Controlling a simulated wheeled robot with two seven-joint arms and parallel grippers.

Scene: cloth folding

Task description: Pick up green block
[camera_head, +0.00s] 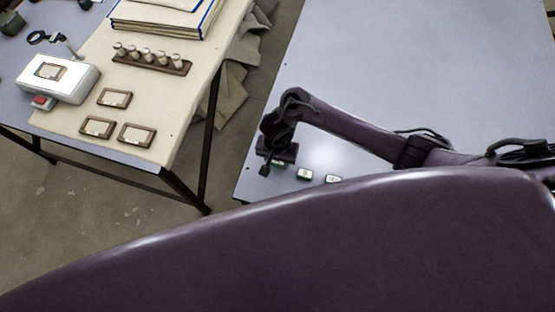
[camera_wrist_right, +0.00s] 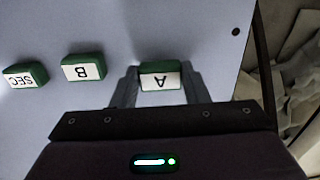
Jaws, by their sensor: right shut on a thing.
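My right gripper (camera_head: 272,166) is low over the left edge of the blue-grey table. In the right wrist view, its two fingers (camera_wrist_right: 160,76) stand on either side of a green block with a white face marked A (camera_wrist_right: 160,80), shut on it. Beside it, a green block marked B (camera_wrist_right: 83,67) and another marked SEC (camera_wrist_right: 25,76) stand apart in a row. In the head view, two blocks show to the right of the gripper, one (camera_head: 305,174) nearer and one (camera_head: 333,178) farther. The held block is mostly hidden there. My left gripper is not in view.
The blue-grey table (camera_head: 400,60) is clear behind my right arm. At the left, another table (camera_head: 190,110) holds framed cards, a white box (camera_head: 57,82), a peg rack (camera_head: 152,60) and stacked folders. Crumpled cloth or paper (camera_head: 232,90) lies between the tables.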

